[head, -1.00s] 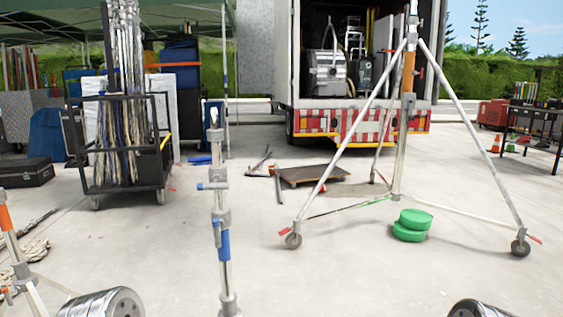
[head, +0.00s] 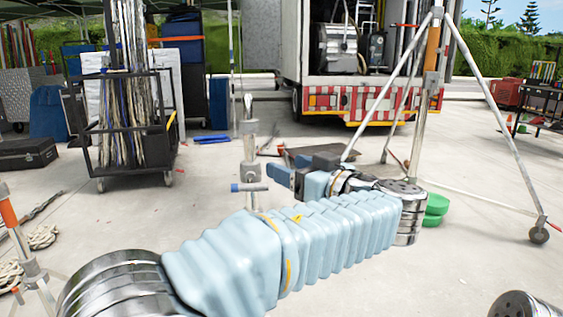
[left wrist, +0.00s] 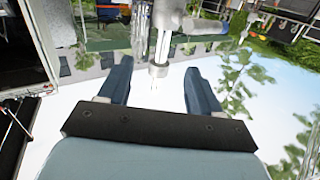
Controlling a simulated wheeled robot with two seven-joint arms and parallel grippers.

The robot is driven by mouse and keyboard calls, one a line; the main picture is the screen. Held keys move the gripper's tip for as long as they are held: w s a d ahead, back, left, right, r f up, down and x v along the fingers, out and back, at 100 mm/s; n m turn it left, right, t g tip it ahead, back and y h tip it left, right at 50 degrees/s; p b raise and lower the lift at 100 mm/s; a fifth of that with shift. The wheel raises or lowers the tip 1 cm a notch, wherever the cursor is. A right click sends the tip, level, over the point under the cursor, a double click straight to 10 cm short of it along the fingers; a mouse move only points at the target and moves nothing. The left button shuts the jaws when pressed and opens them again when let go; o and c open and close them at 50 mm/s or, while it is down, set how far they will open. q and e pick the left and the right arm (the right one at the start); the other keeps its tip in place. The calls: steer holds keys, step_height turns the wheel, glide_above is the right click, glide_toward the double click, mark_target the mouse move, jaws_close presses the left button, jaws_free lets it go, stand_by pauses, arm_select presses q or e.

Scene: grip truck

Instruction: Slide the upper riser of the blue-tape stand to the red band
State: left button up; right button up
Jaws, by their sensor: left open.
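The blue-tape stand (head: 250,150) is upright left of centre in the head view. It has a thin upper tube, a grey collar and a T-handle (head: 248,187) with blue ends. My left arm hides its lower part and the blue tape. I cannot make out a red band. My left gripper (head: 278,176) is open and empty, just right of the stand, fingers pointing left toward it. In the left wrist view the tube and collar (left wrist: 158,70) show between the spread blue fingers, seemingly beyond them; contact is not visible. My right gripper is out of view.
Another orange-taped stand (head: 9,215) is at the left edge. A black cart of poles (head: 125,130) and a truck (head: 365,100) stand behind. The floor between is mostly clear.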

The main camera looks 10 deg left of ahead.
mark_target(253, 148)
arm_select(q)
steer(key=shift+n, duration=0.3)
steer(key=w+a+p, duration=0.1)
steer(key=a, duration=0.1)
steer(key=w+a+r+p, duration=0.1)
steer(key=a, duration=0.1)
steer(key=w+a+p, duration=0.1)
steer(key=w+a, duration=0.1)
steer(key=shift+w+r, duration=0.1)
steer(key=shift+r, duration=0.2)
steer(key=x, duration=0.3)
steer(key=b+x, duration=0.1)
steer(key=x, duration=0.1)
steer(key=shift+f, duration=0.35)
steer(key=shift+w+a+r, duration=0.1)
steer(key=shift+w+a, duration=0.35)
steer(key=shift+a, duration=0.05)
jaws_close()
steer(key=shift+r, duration=0.1)
